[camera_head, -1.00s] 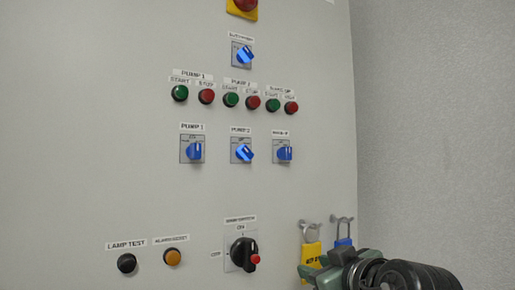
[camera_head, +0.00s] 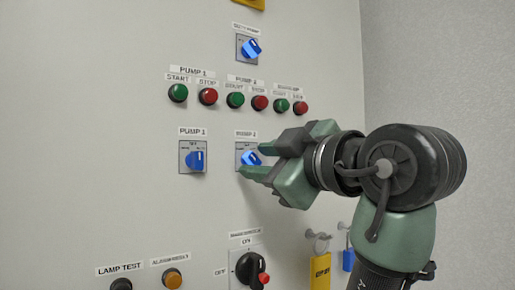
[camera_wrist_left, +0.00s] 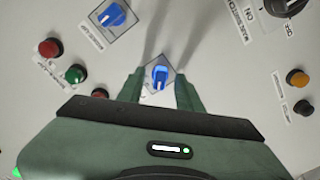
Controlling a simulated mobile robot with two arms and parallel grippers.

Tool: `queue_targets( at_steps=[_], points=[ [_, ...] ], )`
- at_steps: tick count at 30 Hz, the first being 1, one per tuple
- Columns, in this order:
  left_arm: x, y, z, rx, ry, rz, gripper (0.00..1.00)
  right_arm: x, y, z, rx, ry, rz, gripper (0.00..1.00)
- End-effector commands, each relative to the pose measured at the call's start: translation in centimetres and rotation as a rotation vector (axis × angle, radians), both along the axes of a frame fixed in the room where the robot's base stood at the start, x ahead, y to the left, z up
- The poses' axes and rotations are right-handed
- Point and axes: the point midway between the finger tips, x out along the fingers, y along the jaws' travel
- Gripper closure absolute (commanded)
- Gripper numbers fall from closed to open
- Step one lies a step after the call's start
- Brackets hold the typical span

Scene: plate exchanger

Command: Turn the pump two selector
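The pump two selector is a blue knob (camera_head: 249,157) on a square plate under the PUMP 2 label. My left gripper (camera_head: 258,161) is at it, coming from the right in the head view, one finger above the other. The fingers are apart, with the knob between their tips. In the left wrist view the knob (camera_wrist_left: 160,77) shows between the two green fingers of my left gripper (camera_wrist_left: 160,88), with gaps on both sides. I cannot tell whether either finger touches the panel. My right gripper is not in view.
The pump one selector (camera_head: 195,160) is left of the pump two selector. Red and green buttons (camera_head: 235,100) are in a row above. A black rotary switch (camera_head: 250,269) is below. Padlocks (camera_head: 320,268) hang at lower right. The selector right of pump two is hidden by my gripper.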

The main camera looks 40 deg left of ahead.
Motion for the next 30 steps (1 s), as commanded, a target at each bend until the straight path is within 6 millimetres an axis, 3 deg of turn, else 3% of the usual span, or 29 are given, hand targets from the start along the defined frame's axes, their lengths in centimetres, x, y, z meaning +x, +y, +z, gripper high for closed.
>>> queue_targets(
  at_steps=[3, 12, 16, 17, 30],
  points=[
    [0.4, 0.9, 0.1, 0.0, 0.001, 0.001, 0.65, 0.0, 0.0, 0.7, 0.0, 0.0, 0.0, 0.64],
    [0.5, 1.2, -0.1, 0.001, 0.001, -0.001, 0.65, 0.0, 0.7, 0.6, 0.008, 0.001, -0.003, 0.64],
    [0.5, 1.2, -0.1, 0.001, 0.001, -0.001, 0.98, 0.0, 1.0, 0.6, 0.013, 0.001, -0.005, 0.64],
    [0.5, 1.2, -0.1, 0.001, 0.001, -0.001, 1.0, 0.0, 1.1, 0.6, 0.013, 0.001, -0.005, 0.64],
    [0.5, 1.2, -0.2, 0.026, 0.054, -0.002, 1.0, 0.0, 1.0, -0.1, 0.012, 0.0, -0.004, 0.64]
  ],
)
